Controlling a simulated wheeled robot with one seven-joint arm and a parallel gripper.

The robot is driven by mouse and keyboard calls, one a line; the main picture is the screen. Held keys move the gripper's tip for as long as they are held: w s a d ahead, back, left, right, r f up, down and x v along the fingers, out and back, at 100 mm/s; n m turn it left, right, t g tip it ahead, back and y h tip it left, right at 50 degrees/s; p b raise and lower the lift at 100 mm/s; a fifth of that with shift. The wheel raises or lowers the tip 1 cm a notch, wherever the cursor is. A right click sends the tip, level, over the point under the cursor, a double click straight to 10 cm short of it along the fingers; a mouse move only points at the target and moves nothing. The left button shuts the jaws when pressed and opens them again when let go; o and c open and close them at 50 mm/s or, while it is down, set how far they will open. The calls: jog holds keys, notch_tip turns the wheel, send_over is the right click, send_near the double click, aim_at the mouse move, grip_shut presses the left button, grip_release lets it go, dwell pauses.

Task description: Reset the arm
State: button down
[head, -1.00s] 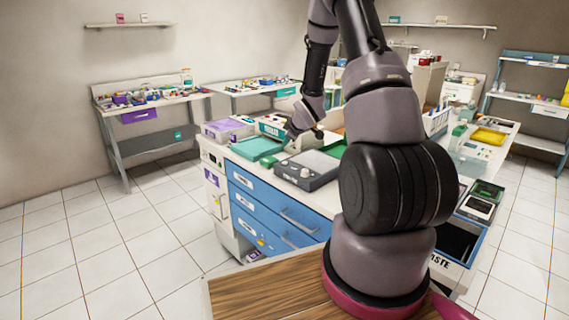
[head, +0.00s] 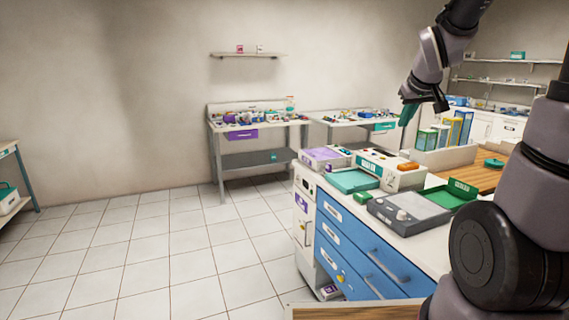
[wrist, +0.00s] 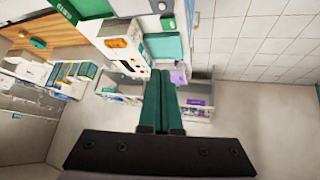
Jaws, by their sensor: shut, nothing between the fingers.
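My gripper (head: 405,117) is raised above the back part of the blue-drawer cabinet (head: 352,250) in the head view, with my arm folded up at the right. Its two green fingers lie side by side with no object between them in the wrist view (wrist: 164,85). The gripper is shut and empty, apart from the things on the counter.
On the cabinet top are a teal tray (head: 354,180), a purple-lidded box (head: 322,158), a grey device (head: 408,212), a green tray (head: 450,194) and a white bin of boxes (head: 448,155). A side table (head: 262,158) stands by the wall. The tiled floor at left is clear.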

jog(key=s+a+r+m+y, duration=0.1)
jog(key=s+a+r+m, duration=0.1)
jog(key=s, duration=0.8)
jog(key=s+a+r+m+g+y, duration=0.1)
jog(key=s+a+r+m+y, duration=0.1)
jog(key=s+a, duration=0.4)
jog(key=s+r+m, duration=0.1)
jog(key=s+r, duration=0.1)
jog(key=s, duration=0.2)
jog(key=shift+s+r, duration=0.25)
jog(key=shift+s, duration=0.05)
jog(key=shift+d, duration=0.1)
